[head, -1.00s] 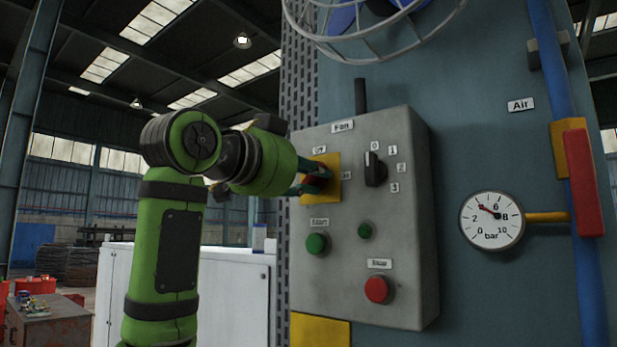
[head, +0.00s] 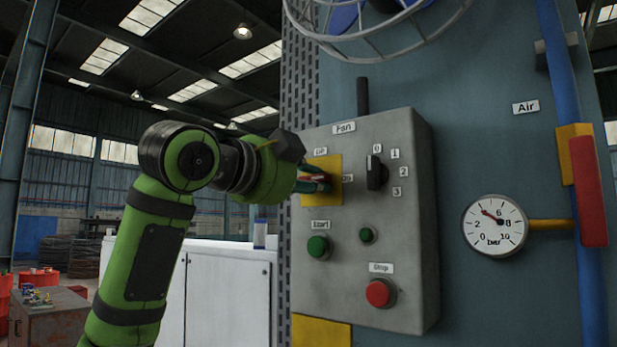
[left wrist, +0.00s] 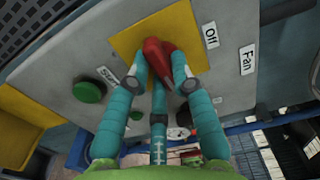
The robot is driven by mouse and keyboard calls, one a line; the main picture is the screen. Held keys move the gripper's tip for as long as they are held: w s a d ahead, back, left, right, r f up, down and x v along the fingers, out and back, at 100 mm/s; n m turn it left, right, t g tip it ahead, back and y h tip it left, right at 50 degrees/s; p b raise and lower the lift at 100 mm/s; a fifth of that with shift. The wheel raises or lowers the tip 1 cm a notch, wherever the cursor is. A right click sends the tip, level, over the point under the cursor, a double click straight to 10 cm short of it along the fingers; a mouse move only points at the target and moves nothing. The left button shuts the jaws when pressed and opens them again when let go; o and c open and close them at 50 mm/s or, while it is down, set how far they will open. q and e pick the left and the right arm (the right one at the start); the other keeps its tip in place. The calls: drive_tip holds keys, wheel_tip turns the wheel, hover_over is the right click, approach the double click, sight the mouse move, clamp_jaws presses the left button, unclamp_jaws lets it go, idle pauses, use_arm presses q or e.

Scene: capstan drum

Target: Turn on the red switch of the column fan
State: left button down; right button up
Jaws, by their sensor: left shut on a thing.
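The red switch (left wrist: 157,60) sits on a yellow plate (head: 333,166) on the grey fan control box (head: 345,275). In the left wrist view its knob lies between the teal fingers of my left gripper (left wrist: 158,72), which are shut on it. The knob looks turned at a slant, with the Off label (left wrist: 210,35) beside the plate. In the head view my left gripper (head: 322,180) reaches the plate from the left and hides most of the switch. My right gripper is in neither view.
Below the switch are a green start button (head: 318,246), a small green light (head: 366,236) and a red stop button (head: 380,293). A black selector knob (head: 376,172) is to the right. The fan cage (head: 375,45) hangs above, and a pressure gauge (head: 495,225) is further right.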

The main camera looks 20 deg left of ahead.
use_arm(q)
drive_tip(key=shift+r+m, duration=0.1)
drive_tip(key=shift+m, duration=0.2)
drive_tip(key=c, duration=1.3)
unclamp_jaws()
drive_tip(key=shift+o, duration=1.2)
drive_tip(key=shift+w, duration=0.1)
drive_tip(key=v, duration=1.2)
